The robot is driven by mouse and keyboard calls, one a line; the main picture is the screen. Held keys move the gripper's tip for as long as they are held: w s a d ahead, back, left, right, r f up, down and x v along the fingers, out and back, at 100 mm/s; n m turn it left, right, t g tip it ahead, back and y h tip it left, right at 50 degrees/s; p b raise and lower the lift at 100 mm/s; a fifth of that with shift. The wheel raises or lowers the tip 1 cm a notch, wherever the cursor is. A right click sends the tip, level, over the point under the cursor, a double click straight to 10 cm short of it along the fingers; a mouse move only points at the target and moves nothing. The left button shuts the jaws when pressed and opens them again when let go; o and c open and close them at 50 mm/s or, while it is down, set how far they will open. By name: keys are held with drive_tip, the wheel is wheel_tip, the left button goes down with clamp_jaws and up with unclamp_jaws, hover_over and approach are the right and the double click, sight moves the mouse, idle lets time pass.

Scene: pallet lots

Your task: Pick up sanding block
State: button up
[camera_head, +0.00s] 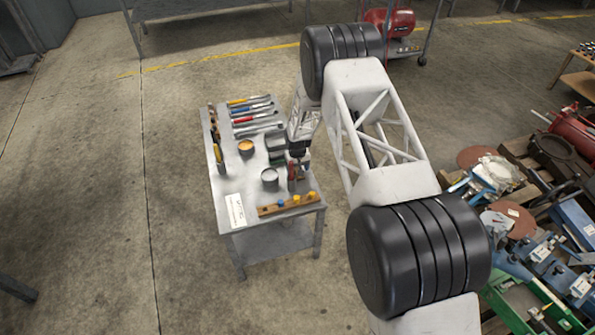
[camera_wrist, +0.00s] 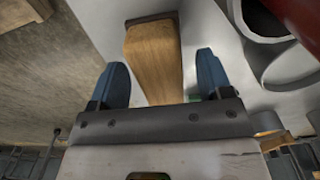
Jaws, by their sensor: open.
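A tan wooden block with a dark strip along its far edge, which looks like the sanding block (camera_wrist: 153,52), lies between and beyond my fingertips in the wrist view. My gripper (camera_wrist: 160,82) is open, its two blue fingers on either side of the block's near part. I cannot tell whether either finger touches it. The near end of the block is hidden behind the gripper body. In the head view my gripper (camera_head: 297,158) is low over the right side of the grey table; the block cannot be made out there.
Clutter fills the right floor.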

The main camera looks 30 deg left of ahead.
drive_tip(key=shift+f, duration=0.25)
idle(0.4)
drive_tip(key=c, duration=1.1)
drive_tip(key=shift+r, duration=0.15)
drive_tip(key=shift+r, duration=4.85)
